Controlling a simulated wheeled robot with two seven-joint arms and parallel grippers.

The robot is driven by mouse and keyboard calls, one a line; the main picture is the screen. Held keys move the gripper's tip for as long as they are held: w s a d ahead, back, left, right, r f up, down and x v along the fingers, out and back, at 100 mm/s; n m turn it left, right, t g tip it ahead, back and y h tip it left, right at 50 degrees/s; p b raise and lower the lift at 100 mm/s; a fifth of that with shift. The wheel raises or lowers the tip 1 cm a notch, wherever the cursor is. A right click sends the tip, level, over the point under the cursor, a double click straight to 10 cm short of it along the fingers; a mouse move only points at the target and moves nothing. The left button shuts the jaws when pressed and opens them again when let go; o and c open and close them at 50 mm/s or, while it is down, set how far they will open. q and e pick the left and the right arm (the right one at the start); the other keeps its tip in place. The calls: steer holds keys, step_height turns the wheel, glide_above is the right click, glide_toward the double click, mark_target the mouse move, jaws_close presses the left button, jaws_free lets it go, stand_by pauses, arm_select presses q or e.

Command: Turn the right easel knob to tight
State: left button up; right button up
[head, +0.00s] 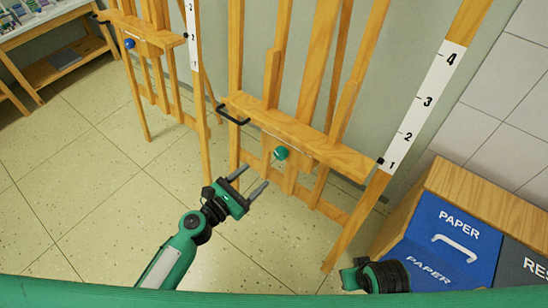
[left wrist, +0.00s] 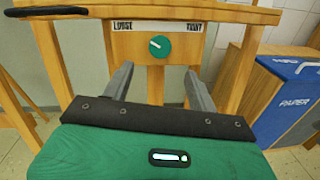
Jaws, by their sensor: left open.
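The right easel (head: 300,135) is wooden, with a green knob (head: 281,153) on its front below the crossbar. In the left wrist view the round green knob (left wrist: 160,45) sits under a LOOSE label on the left and a TIGHT label on the right. Its short white mark points up and left, towards LOOSE. My left gripper (head: 251,180) is open and empty, in front of and below the knob, apart from it. Its two fingers (left wrist: 157,72) show on either side below the knob. Part of my right arm shows at the bottom right; its fingers cannot be made out.
A second easel with a blue knob (head: 129,43) stands at the left. A black handle (head: 232,116) sticks out of the right easel's crossbar. A blue PAPER bin (head: 450,238) in a wooden cabinet stands at the right. The tiled floor at the left is clear.

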mark_target(279, 155)
arm_select(q)
steer(key=x, duration=0.9)
steer(key=shift+w+d, duration=0.3)
arm_select(e)
steer(key=shift+f, duration=0.75)
arm_select(q)
steer(key=c, duration=1)
